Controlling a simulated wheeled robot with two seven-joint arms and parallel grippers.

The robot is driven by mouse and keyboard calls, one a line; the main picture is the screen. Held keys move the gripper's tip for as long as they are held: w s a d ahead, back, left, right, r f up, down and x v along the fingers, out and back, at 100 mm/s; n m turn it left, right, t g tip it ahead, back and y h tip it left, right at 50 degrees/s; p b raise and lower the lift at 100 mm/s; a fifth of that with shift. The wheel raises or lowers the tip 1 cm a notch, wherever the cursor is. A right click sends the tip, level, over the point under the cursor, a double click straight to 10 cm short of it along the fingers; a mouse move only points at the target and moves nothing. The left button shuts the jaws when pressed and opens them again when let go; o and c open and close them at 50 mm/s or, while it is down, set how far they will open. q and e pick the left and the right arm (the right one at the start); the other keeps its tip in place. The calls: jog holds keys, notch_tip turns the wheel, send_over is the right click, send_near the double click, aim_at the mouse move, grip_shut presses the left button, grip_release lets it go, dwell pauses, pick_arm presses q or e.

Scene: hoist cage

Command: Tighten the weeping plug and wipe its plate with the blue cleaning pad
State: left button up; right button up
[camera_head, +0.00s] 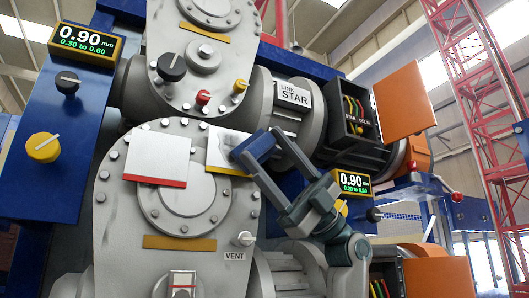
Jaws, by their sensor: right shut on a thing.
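My right gripper (270,158) reaches up from the lower right and is shut on the blue cleaning pad (252,146). The pad is at the right edge of a white plate with a yellow lower edge (222,160); I cannot tell whether it touches. A grey smudge shows on that plate's upper right, partly hidden by the pad. A second white plate with a red lower edge (158,160) is to its left and looks clean. A red plug (203,98) and a yellow plug (240,86) are above. I cannot tell which plug weeps. My left gripper is out of view.
A grey knob (244,239) sits by the VENT label. A black knob (171,67) and a yellow knob (43,147) stick out at the left. An open box (349,118) with an orange door (406,98) is right of my gripper. Displays read 0.90 mm.

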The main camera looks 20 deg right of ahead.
aim_at(250, 150)
jog(key=shift+w, duration=0.1)
jog(key=shift+a, duration=0.15)
dwell(0.5)
jog(key=shift+a+b, duration=0.35)
jog(key=shift+a, duration=1.4)
jog(key=shift+a, duration=0.1)
jog(key=shift+s+a+b, duration=0.2)
jog(key=shift+a+b, duration=0.25)
jog(key=shift+a, duration=1.2)
jog(key=shift+d, duration=0.1)
jog(key=shift+f, duration=0.1)
